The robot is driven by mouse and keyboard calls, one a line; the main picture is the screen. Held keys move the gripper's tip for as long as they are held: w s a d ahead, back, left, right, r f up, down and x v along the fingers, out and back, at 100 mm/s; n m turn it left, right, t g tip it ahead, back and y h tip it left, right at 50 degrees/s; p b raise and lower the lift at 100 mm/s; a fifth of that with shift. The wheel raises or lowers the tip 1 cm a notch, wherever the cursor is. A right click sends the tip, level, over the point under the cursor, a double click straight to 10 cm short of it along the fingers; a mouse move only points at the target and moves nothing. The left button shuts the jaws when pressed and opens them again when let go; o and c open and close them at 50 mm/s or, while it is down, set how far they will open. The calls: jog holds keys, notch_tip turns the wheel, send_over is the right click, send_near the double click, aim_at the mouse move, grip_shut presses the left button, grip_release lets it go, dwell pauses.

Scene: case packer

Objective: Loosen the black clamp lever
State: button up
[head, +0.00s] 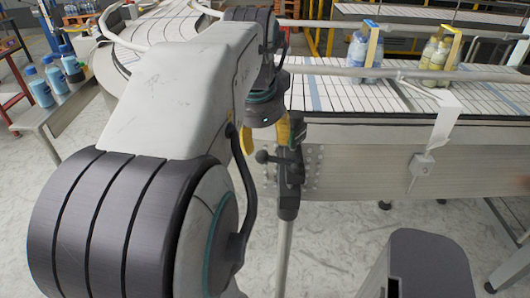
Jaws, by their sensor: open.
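The black clamp lever (267,157) sticks out to the left from a black clamp (290,178), with a round knob at its end. The clamp sits on an upright pale post (284,250) at the front side of the conveyor. My gripper (266,146) is open, with yellow fingers pointing down. It is just above the lever, one finger to the left of the knob and the other near the top of the clamp. Whether a finger touches the lever or clamp I cannot tell. My arm hides part of the conveyor behind.
A slatted conveyor (320,95) with a metal side wall (370,170) runs behind the clamp. Bottle packs (365,50) stand on it at the back. A white rail (350,72) crosses above it. Blue bottles (42,92) stand on a side table at left.

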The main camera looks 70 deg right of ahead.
aim_at(262, 153)
jog(key=shift+w+a+m, duration=0.1)
jog(key=shift+a+m, duration=0.3)
jog(key=shift+m, duration=0.4)
jog(key=m, duration=0.2)
jog(key=shift+a+f+m+y, duration=0.15)
jog(key=shift+m+y, duration=0.15)
jog(key=shift+m, duration=0.1)
jog(key=shift+f+m, duration=0.15)
jog(key=shift+m, duration=0.15)
jog(key=shift+p+x, duration=0.9)
jog(key=shift+x, duration=2.65)
jog(key=shift+c, duration=0.3)
grip_shut()
